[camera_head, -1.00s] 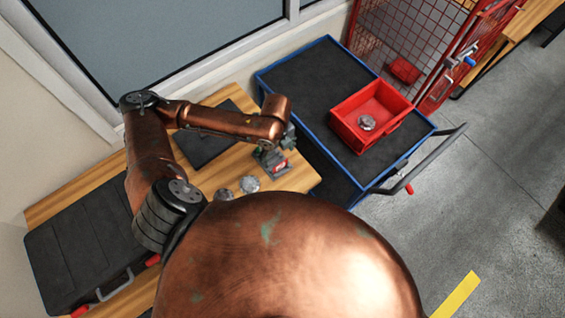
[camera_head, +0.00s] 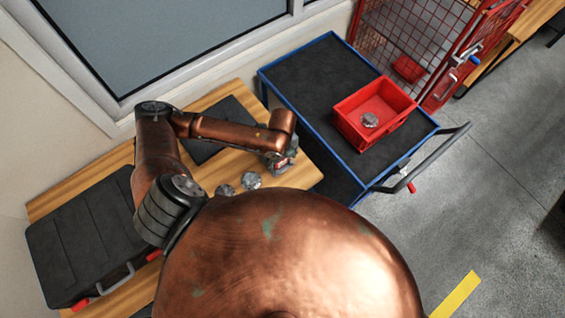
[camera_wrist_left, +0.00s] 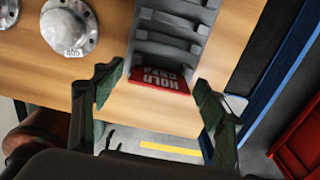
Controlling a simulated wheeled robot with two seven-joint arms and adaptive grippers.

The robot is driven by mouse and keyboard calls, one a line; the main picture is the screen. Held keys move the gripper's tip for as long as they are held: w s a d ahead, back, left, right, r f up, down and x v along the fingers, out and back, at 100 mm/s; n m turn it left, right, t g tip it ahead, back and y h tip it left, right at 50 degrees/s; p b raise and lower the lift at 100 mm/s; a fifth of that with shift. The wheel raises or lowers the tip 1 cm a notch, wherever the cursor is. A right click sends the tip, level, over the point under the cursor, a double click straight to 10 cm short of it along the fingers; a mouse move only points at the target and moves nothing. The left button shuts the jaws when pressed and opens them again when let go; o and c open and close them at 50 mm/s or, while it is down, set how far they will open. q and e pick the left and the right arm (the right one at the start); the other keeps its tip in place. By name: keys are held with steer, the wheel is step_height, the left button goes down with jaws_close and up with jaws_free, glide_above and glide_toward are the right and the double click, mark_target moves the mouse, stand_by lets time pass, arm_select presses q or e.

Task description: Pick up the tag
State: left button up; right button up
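The red tag (camera_wrist_left: 162,74), with white lettering that reads HOLD, sits at the near end of a grey slotted holder (camera_wrist_left: 172,22) on the wooden table. In the head view, the tag is mostly hidden by my left gripper (camera_head: 284,158), which is over the table's right end. In the left wrist view, my left gripper (camera_wrist_left: 160,79) is open, with its two greenish fingers apart on either side of the tag. I see no contact between the fingers and the tag. My right gripper is not in view.
Round metal flanged parts (camera_head: 251,180) stand on the table (camera_head: 205,97) near the holder. A black case (camera_head: 85,235) lies at left. A blue-edged cart (camera_head: 310,80) stands to the right and carries a red bin (camera_head: 343,122) with a metal part inside.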

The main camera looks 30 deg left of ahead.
arm_select(q)
steer(key=c, duration=0.7)
steer(key=shift+r, duration=0.15)
steer(key=shift+r, duration=0.55)
steer(key=s+d+r+p, duration=0.2)
steer(key=s+r+p, duration=0.2)
steer(key=s+d+r+p, duration=0.3)
steer(key=s+p, duration=0.1)
steer(key=s+d+r+p, duration=0.2)
steer(key=s+r+p, duration=0.2)
steer(key=p, duration=0.1)
steer(key=shift+d+r, duration=0.15)
steer(key=shift+r, duration=0.2)
